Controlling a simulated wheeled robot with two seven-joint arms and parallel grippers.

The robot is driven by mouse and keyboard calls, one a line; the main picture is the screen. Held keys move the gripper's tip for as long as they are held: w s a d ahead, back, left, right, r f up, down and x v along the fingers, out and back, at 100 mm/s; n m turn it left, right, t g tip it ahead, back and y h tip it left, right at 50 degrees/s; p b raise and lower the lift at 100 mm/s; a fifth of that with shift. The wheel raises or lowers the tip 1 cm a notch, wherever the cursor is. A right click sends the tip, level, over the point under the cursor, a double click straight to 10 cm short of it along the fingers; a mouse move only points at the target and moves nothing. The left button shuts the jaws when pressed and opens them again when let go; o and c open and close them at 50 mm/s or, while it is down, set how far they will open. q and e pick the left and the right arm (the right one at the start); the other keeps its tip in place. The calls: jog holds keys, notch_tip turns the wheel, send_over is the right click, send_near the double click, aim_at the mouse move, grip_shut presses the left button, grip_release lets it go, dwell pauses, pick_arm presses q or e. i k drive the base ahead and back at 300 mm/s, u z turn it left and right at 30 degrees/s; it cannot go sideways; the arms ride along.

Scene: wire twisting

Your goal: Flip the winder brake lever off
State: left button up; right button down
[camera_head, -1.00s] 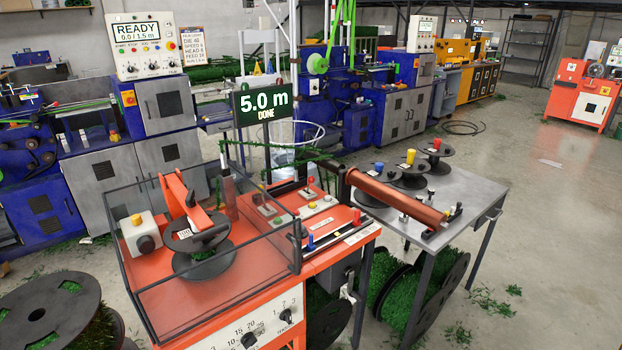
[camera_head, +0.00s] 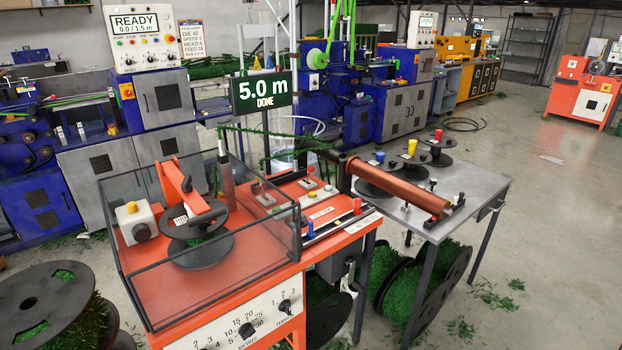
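The orange winder (camera_head: 231,283) stands in the lower middle, with a dark spool (camera_head: 195,243) inside its open-topped, black-framed clear guard. An orange arm (camera_head: 173,182) reaches over the spool. On the deck right of the guard, a small red-topped lever (camera_head: 311,171) stands on a grey plate. Another lever plate (camera_head: 262,190) lies to its left. Blue (camera_head: 308,228) and red (camera_head: 357,205) knobs sit along the front rail. I cannot tell which of these is the brake lever or read its labels. Neither gripper is in view.
A copper-coloured roller (camera_head: 398,185) crosses onto a grey table (camera_head: 465,188) holding several spools. A "5.0 m DONE" display (camera_head: 261,92) rises behind the winder. Large spools of green strands stand at lower left (camera_head: 50,303) and under the table. Open floor lies at right.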

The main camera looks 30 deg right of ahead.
aim_at(311, 168)
jog(key=k, duration=1.3)
jog(key=z, duration=0.95)
jog(key=i, duration=1)
jog(key=z, duration=0.65)
jog(key=i, duration=1.45)
jog(key=u, duration=1.25)
jog(key=i, duration=0.65)
jog(key=u, duration=0.7)
